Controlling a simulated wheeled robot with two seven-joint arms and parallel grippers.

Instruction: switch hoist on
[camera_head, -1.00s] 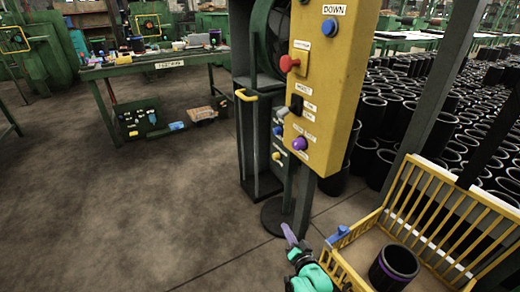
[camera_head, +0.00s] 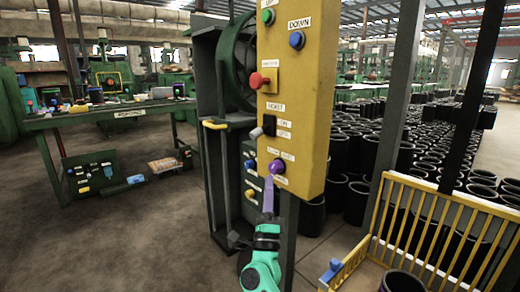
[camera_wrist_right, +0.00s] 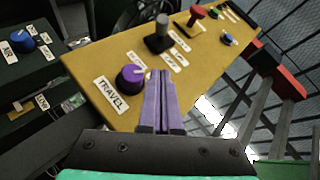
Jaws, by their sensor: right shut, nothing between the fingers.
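A yellow control panel (camera_head: 312,110) hangs in front of a dark green machine. Its hoist switch (camera_head: 269,124), under a HOIST label, has a black base and a grey lever sticking out; labels beside it include ON. The switch also shows in the right wrist view (camera_wrist_right: 158,38), beyond the fingertips. My right gripper (camera_head: 269,181) has slim purple fingers, shut and empty, pointing up. Its tips are just below the purple travel knob (camera_head: 277,166) in the head view. In the wrist view the fingers lie beside that knob (camera_wrist_right: 130,77); contact cannot be told. My left gripper is out of view.
A red button (camera_head: 259,80), a blue DOWN button (camera_head: 296,40) and a green button (camera_head: 267,16) sit higher on the panel. A yellow wire crate (camera_head: 440,225) stands at the right. A green workbench (camera_head: 105,115) is at the left, with open floor before it.

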